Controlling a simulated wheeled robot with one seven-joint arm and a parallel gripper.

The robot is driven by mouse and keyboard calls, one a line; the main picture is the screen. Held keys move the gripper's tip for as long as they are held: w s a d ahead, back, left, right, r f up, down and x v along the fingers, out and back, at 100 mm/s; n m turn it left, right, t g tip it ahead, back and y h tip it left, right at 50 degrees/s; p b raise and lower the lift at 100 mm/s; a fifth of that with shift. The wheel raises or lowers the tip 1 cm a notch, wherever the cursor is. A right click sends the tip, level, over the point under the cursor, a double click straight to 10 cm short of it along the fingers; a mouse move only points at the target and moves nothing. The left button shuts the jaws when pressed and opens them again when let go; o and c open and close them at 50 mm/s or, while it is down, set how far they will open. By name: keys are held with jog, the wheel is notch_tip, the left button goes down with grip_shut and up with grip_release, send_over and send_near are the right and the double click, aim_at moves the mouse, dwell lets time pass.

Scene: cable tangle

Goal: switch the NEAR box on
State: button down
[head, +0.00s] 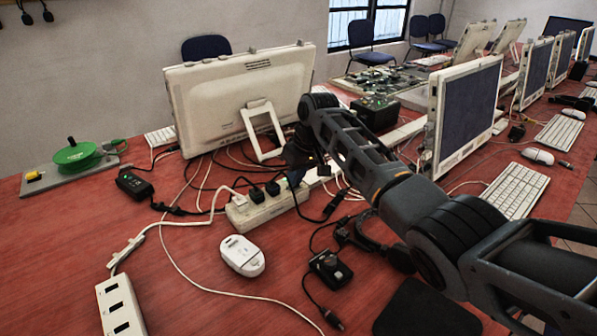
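Which box the task calls NEAR is not marked. A small black box (330,269) with a cable lies on the red table, nearest the front; I see no lit lamp on it. Another small black box (135,185) with a green light lies at the left. A larger dark box (376,112) with a green light stands behind my arm. My gripper (300,166) points down just behind the power strip (266,206), in front of the white monitor's stand. Its fingers are dark and partly hidden among cables, so I cannot tell whether they are open or touching anything.
Black plugs sit in the power strip. Loose cables cross the table. A white monitor (240,92) stands behind my gripper, another (465,112) right of it. A green reel (76,153) stands far left.

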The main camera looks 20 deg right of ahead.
jog(key=shift+s+a+f, duration=0.35)
jog(key=shift+a+f, duration=0.25)
jog(key=shift+a, duration=0.05)
jog(key=shift+r, duration=0.1)
jog(key=shift+r+p, duration=0.25)
jog(key=shift+p, duration=0.05)
jog(key=r+p, duration=0.2)
jog(key=r, duration=0.1)
jog(key=d+r+p, duration=0.1)
jog(key=r+p, duration=0.1)
jog(key=shift+w+r, duration=0.1)
jog(key=shift+w, duration=0.15)
jog(key=d+b+v, duration=0.1)
jog(key=v, duration=0.8)
jog(key=shift+w+d+r, duration=0.1)
jog(key=shift+w+d, duration=0.05)
jog(key=shift+d, duration=0.05)
